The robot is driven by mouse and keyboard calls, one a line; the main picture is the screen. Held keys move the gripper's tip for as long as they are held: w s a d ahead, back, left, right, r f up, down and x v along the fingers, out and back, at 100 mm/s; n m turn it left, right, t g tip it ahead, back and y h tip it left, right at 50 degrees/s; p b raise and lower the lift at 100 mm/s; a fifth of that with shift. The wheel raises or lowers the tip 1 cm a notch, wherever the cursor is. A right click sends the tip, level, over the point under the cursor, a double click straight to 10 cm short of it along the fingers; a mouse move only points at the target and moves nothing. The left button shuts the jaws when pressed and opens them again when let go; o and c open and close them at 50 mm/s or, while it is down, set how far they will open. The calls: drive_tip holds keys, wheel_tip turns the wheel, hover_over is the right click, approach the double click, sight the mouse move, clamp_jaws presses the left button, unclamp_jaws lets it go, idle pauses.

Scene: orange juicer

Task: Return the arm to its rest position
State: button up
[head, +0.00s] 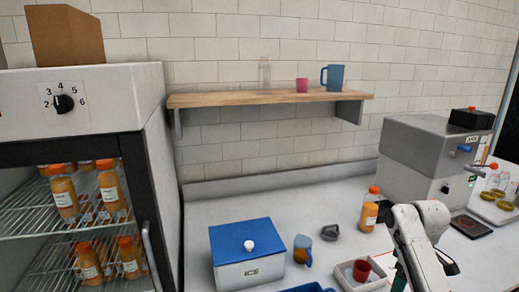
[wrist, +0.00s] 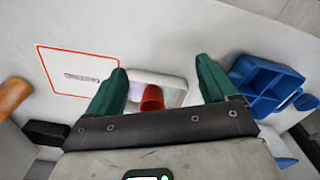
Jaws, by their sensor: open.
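My gripper (wrist: 161,66) is open in the wrist view, with its two green fingers apart and nothing held between them. Beyond the fingers, a red cup (wrist: 152,98) sits in a small white tray (wrist: 172,79) on the counter. In the head view my white arm (head: 418,232) reaches down at the lower right, and the gripper is mostly cut off by the bottom edge. The red cup (head: 361,270) and the white tray (head: 346,280) show just left of the arm.
An orange juice bottle (head: 370,212) stands close behind my arm. A grey juicer machine (head: 420,158) is at the right. A blue-lidded ice box (head: 248,247) and a jug (head: 302,250) stand left. A blue divided bin (wrist: 262,88) is right in the wrist view.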

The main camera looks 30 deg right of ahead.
drive_tip(key=shift+m+t+y, duration=0.3)
drive_tip(key=shift+t+y, duration=0.2)
drive_tip(key=a+f, duration=0.3)
drive_tip(key=a, duration=0.5)
drive_tip(key=a+f, duration=0.3)
drive_tip(key=a, duration=0.5)
drive_tip(key=a+f, duration=0.4)
drive_tip(key=a, duration=0.4)
drive_tip(key=shift+s, duration=0.35)
drive_tip(key=s+a+m, duration=0.1)
drive_tip(key=s+a, duration=0.3)
drive_tip(key=s, duration=0.4)
drive_tip(key=s+a+h, duration=0.1)
drive_tip(key=s+a, duration=0.4)
drive_tip(key=s, duration=0.4)
drive_tip(key=shift+a+f+m, duration=0.3)
drive_tip(key=shift+f+m, duration=0.1)
drive_tip(key=shift+f, duration=0.05)
